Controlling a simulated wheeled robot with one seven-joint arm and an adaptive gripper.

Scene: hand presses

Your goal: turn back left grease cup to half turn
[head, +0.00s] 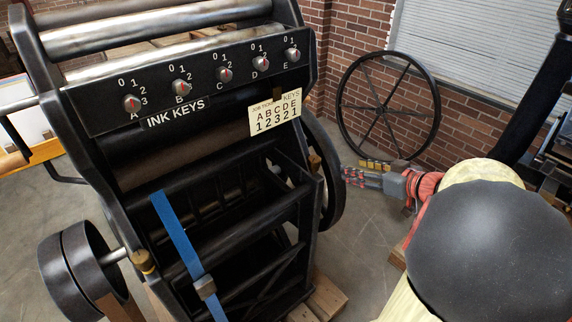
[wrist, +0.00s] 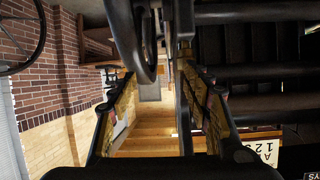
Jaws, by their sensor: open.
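The black press (head: 225,170) fills the left and middle of the head view. Two small brass-coloured fittings that look like grease cups show on it: one (head: 143,262) at the lower left by the shaft, and one (head: 314,161) at the right side by the flywheel. I cannot tell which is the back left cup, nor read either one's turn. My gripper (head: 354,171) is to the right of the press, apart from the right-hand fitting, with its fingers towards the press. In the wrist view my gripper (wrist: 155,92) has its fingers spread, with nothing held between them.
The press's dark flywheel (head: 329,180) stands between the frame and my gripper. A black curved rim (wrist: 143,35) hangs near the fingers in the wrist view. A large spoked wheel (head: 388,108) leans at the brick wall. Ink keys and a card (head: 275,112) are on the press front.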

